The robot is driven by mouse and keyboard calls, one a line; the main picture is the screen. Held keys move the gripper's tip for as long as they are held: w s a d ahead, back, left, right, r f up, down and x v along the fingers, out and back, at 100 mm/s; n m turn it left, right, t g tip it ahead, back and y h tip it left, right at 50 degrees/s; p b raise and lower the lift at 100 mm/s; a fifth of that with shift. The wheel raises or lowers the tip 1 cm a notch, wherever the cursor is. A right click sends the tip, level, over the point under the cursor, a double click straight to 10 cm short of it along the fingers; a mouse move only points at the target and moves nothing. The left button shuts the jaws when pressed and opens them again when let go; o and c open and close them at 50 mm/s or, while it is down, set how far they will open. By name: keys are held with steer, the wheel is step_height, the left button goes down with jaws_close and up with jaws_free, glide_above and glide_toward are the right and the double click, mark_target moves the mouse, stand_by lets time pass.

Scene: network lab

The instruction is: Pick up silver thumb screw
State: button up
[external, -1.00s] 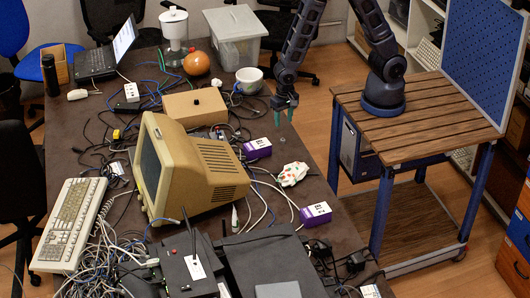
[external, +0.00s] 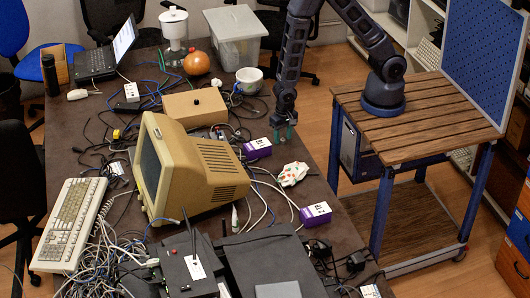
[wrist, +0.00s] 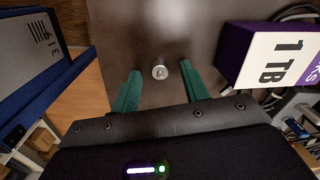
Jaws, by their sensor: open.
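The silver thumb screw (wrist: 160,72) lies on the dark table (wrist: 150,30) in the wrist view, a small round metal piece. My gripper (wrist: 162,82) is open, with its two green fingers to either side of the screw in that view. The screw sits near the line between the fingertips, with a gap on both sides. In the external view my gripper (external: 285,135) points down over the right edge area of the table, and the screw cannot be made out there.
A purple and white 1 TB box (wrist: 275,55) is close to the right finger in the wrist view; it also shows left of my gripper in the external view (external: 258,148). A beige monitor (external: 190,170), cables and a white multi-coloured object (external: 292,174) are nearby. The table edge is close on the right.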

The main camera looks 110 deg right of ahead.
steer(key=shift+f, duration=0.25)
jaws_close()
steer(key=shift+r, duration=0.1)
